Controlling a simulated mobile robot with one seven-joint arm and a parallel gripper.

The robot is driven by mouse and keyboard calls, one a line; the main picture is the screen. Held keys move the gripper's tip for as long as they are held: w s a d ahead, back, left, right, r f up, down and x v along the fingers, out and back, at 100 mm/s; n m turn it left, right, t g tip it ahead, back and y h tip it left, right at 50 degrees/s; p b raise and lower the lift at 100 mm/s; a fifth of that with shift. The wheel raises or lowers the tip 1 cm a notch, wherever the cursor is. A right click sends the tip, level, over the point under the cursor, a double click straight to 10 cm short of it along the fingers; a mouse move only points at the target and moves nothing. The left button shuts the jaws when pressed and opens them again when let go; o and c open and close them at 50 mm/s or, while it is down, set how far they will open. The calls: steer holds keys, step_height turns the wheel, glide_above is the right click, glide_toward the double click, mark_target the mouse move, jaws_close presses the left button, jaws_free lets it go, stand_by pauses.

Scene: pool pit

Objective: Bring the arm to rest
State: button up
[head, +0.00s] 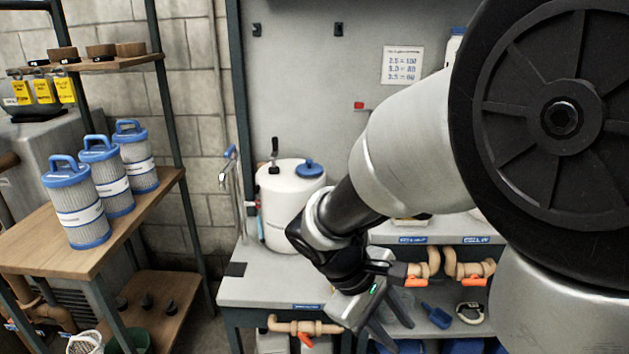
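My arm reaches in from the right side of the head view, and its large joint covers much of the right. My gripper (402,336) points down and to the right in front of the workbench (268,289). Its two dark fingers are spread apart, and I see nothing held between them. A small green light shows on the gripper body. The arm hides part of the bench top and the back panel.
A white tank (290,205) with a blue cap stands on the bench, left of my arm. Tan pipes (305,327) with orange handles run by the bench front. Left, a wooden shelf (85,240) holds three filter cartridges (76,203). A blue scoop (437,316) lies low behind the gripper.

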steer(key=s+r+m+t+y, duration=0.55)
steer(key=s+r+m, duration=0.2)
steer(key=r, duration=0.45)
step_height(320, 180, up, 23)
steer(key=m+p, duration=0.1)
steer(key=p, duration=2.1)
steer(key=shift+w+r+y, duration=0.15)
steer(key=shift+w+y, duration=0.05)
steer(key=shift+y, duration=0.25)
steer(key=shift+d, duration=0.1)
stand_by(3.1)
